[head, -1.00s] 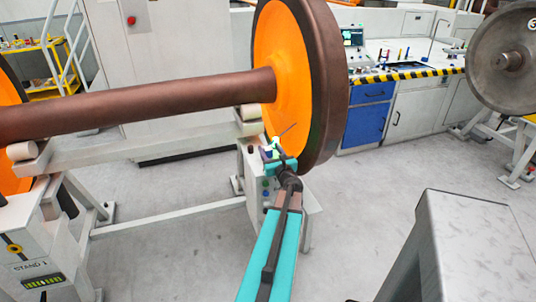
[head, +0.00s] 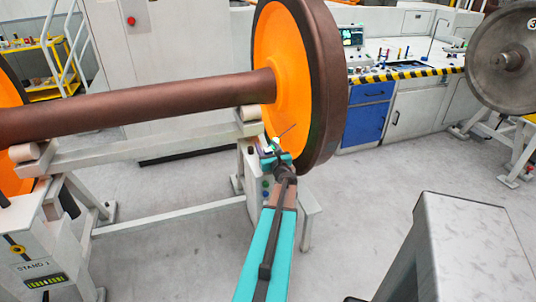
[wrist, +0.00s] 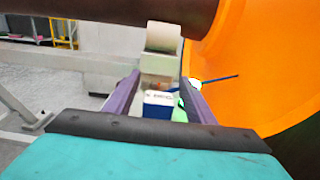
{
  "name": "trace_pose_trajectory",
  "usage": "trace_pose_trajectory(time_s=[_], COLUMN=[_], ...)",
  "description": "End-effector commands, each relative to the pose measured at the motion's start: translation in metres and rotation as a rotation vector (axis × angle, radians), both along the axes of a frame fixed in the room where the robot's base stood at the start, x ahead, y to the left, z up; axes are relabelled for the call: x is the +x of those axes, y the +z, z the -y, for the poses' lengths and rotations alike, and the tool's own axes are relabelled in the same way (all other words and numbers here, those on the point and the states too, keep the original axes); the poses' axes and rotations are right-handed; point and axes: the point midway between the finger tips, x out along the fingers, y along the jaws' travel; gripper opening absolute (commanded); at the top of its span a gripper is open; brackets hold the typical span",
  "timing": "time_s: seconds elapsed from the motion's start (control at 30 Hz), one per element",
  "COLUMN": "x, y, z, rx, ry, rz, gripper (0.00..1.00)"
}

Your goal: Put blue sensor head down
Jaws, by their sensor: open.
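My gripper (head: 270,147) is at the stand's end, just below the axle and in front of the orange wheel face. In the wrist view its purple fingers (wrist: 160,80) are spread apart. The blue sensor head (wrist: 158,107), a small blue block with a pale, marked top, shows between the fingers. A gap shows between it and the left finger; whether it touches the right one I cannot tell. What it rests on is mostly hidden by my gripper. In the head view it is too small to make out.
The orange wheel (head: 285,60) and brown axle (head: 150,97) stand close to my gripper; the axle lies over a pale roller (wrist: 162,37). A thin dark rod (wrist: 220,78) with a green and white part sits at the right finger. A grey cabinet (head: 470,240) stands at right.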

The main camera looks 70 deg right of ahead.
Motion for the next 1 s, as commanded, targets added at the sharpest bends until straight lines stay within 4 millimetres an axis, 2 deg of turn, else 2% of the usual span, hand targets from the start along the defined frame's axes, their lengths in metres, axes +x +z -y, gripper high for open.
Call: trace_pose_trajectory(time_s=[0.13, 0.73, 1.0], x=[0.0048, 0.0056, 0.0057], y=[0.0, -0.0001, -0.0001], z=[0.0056, 0.0055, 0.0054], rx=[0.001, -0.001, -0.001], ry=[0.0, 0.001, 0.001], rz=[-0.001, -0.001, -0.001], gripper=[0.5, 0.5, 0.04])
